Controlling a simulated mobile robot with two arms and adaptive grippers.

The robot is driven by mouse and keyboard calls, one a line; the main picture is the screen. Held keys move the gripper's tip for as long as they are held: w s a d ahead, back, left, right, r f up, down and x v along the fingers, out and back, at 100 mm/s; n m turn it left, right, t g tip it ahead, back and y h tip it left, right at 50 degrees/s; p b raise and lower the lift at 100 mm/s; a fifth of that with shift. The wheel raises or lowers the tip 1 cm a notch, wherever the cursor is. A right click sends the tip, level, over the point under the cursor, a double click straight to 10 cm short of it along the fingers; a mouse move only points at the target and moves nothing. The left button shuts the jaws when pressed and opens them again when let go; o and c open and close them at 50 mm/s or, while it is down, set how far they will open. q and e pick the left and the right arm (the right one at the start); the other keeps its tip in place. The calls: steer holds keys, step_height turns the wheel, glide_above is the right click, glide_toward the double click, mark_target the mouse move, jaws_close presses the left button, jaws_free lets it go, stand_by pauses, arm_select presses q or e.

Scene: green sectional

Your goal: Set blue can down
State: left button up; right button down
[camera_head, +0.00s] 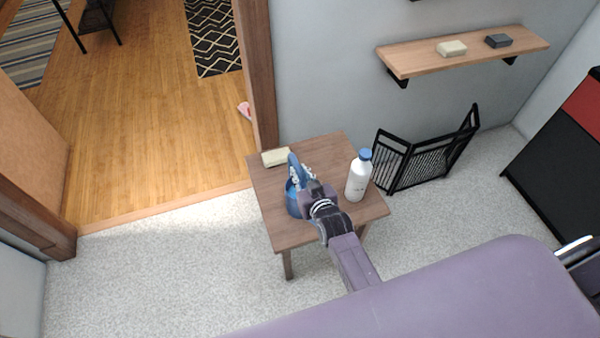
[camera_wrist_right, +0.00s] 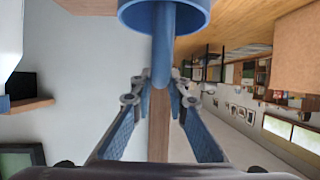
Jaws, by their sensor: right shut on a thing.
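The blue can (camera_head: 291,203) is at the middle of the small wooden table (camera_head: 285,233) in the head view, partly hidden by my right gripper (camera_head: 302,180). I cannot tell whether its base touches the tabletop. In the right wrist view the blue can (camera_wrist_right: 135,14) shows as a round blue part at the top, with a bar-like blue part coming down between the fingers. My right gripper (camera_wrist_right: 160,97) is shut on that part. My left gripper is in neither view.
A white bottle with a blue cap (camera_head: 356,180) stands on the table right of the can. A pale bar (camera_head: 276,158) lies at the table's back left. A black rack (camera_head: 425,155) stands on the floor to the right. A wall shelf (camera_head: 470,52) holds two small blocks.

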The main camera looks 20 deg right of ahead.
steer(key=shift+w+r, duration=0.1)
steer(key=shift+r, duration=0.05)
steer(key=c, duration=2.3)
jaws_free()
steer(key=shift+f, duration=0.25)
steer(key=o, duration=0.4)
steer(key=shift+s+r, duration=0.2)
steer(key=v, duration=1.2)
steer(key=shift+f+p, duration=0.1)
steer(key=shift+p, duration=0.2)
